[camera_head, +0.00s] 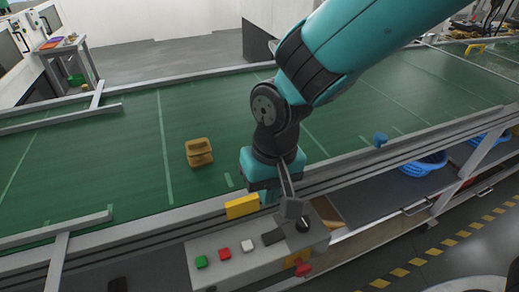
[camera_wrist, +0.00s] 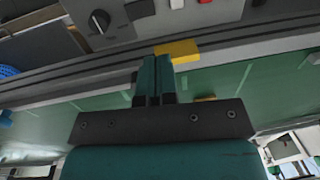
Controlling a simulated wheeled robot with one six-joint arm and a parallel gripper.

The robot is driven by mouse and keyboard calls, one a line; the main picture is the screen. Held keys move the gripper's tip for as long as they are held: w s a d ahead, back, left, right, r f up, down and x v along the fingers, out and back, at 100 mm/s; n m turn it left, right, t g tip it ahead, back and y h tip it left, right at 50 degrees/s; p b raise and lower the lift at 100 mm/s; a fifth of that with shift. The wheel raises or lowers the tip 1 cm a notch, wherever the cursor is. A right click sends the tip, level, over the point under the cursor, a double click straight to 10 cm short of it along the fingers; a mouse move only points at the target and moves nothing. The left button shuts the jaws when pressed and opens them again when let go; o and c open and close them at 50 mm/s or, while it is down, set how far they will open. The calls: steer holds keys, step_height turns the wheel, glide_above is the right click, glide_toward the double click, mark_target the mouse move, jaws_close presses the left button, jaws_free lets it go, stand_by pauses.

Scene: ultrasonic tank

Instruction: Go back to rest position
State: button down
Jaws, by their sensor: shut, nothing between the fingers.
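My gripper (camera_head: 268,197) hangs at the near edge of the green conveyor, above the rail and behind the grey control box (camera_head: 222,272). In the wrist view its two teal fingers (camera_wrist: 156,80) are together with nothing between them. Part of the gripper is hidden by the wrist links in the head view. The yellow block (camera_head: 242,207) on the near rail is just left of the gripper; it also shows beside the fingertips in the wrist view (camera_wrist: 178,50). I cannot tell whether they touch.
The control box carries green (camera_head: 201,262), red (camera_head: 225,254) and white (camera_head: 247,246) buttons and a dark knob. A brown object (camera_head: 199,152) lies on the conveyor (camera_head: 110,160), left of my arm. A small blue object (camera_head: 380,139) sits at the near rail. Blue baskets (camera_head: 425,165) lie below.

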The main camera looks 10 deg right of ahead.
steer(key=s+d+r+n+y, duration=0.3)
steer(key=s+d+r+n, duration=0.1)
steer(key=s+d+r, duration=0.6)
step_height(320, 180, up, 2)
steer(key=shift+s+r, duration=0.15)
steer(key=shift+s, duration=0.1)
